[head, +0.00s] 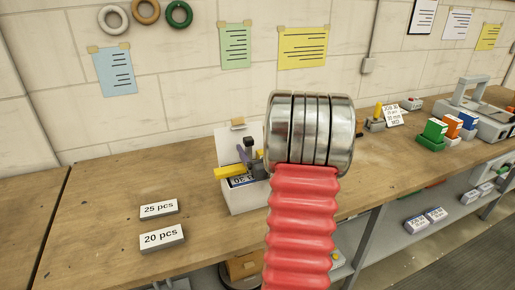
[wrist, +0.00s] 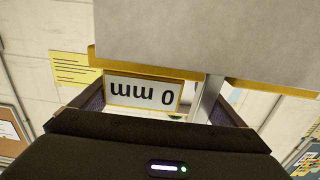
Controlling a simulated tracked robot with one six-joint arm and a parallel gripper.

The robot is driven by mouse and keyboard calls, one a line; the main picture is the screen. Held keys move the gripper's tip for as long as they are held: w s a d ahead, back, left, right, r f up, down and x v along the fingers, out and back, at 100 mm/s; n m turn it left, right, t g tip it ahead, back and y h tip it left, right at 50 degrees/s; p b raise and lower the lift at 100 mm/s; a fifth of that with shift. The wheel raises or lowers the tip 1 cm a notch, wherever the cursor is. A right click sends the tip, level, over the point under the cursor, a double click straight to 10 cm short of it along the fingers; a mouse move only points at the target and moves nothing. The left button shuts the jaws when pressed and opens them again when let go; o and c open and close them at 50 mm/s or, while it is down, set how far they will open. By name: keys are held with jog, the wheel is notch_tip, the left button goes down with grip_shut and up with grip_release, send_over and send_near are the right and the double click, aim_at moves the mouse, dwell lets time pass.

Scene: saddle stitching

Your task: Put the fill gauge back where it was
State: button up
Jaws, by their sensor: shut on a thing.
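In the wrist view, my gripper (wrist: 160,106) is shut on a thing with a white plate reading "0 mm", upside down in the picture. I take this thing to be the fill gauge (wrist: 142,91). The plate has a yellow edge and shows between the two fingers. A large pale grey face with a yellow lower edge fills the top of the view, and a grey upright strip runs down beside the plate. Whether these are all one piece I cannot tell. In the head view, my arm hides the gripper and the gauge.
On the wooden bench (head: 97,205) stands an open white box (head: 245,200) with yellow and dark tools. Blocks marked "25 pcs" (head: 158,209) and "20 pcs" (head: 161,238) stand at its left. Coloured boxes (head: 435,130) and a grey machine (head: 480,105) are at the right. The left bench is bare.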

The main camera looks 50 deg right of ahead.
jog(key=shift+w+a, duration=0.1)
jog(key=shift+a, duration=0.05)
jog(key=shift+f, duration=0.25)
jog(key=o, duration=1.1)
jog(key=shift+s, duration=0.2)
jog(key=v, duration=1.3)
jog(key=shift+s+a, duration=0.25)
jog(key=shift+w, duration=0.1)
